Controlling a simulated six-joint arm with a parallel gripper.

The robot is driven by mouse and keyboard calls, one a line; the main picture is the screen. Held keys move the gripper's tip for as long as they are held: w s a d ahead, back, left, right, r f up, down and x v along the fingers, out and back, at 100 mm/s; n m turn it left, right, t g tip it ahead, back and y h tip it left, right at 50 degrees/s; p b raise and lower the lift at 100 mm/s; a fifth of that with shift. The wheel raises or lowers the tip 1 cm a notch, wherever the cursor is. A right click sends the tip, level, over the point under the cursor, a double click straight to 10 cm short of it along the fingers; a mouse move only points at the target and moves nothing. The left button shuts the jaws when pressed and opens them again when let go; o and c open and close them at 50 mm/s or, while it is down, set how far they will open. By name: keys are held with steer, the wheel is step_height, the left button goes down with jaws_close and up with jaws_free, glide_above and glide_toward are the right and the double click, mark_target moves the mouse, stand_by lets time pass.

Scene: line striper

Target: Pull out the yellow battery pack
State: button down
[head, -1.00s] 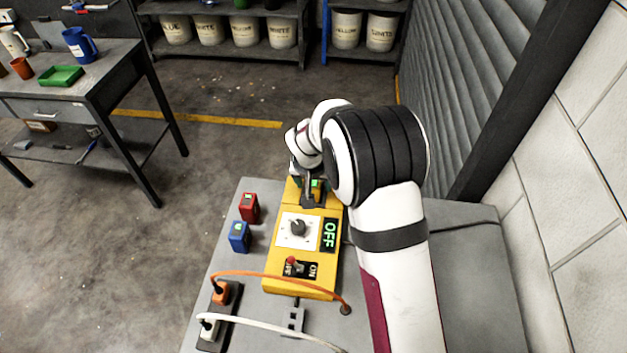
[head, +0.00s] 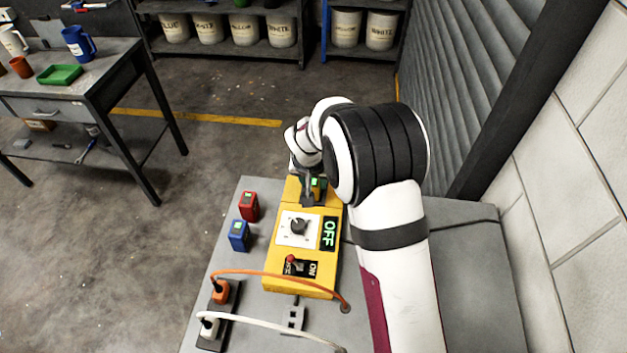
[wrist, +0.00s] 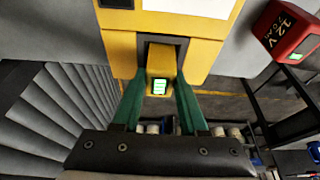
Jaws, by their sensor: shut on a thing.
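The yellow battery pack (wrist: 161,64) shows in the wrist view with a small lit green display on its end. Its far end sits in the dark slot of the yellow machine (wrist: 119,52); how deep it sits I cannot tell. My gripper (wrist: 160,88) is shut on the pack, one green finger on each side. In the head view my gripper (head: 313,191) is at the far end of the yellow machine (head: 272,262), and mostly hides the pack. The machine's panel reads OFF.
A red pack (head: 249,206) and a blue pack (head: 239,236) stand on the grey cart (head: 470,270), left of the machine. Orange (head: 285,275) and white (head: 265,326) cables cross its near end. The cart's right side is mostly clear.

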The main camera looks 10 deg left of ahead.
steer(key=shift+r, duration=0.25)
steer(key=shift+r, duration=0.35)
steer(key=shift+r, duration=0.1)
steer(key=shift+r, duration=2.35)
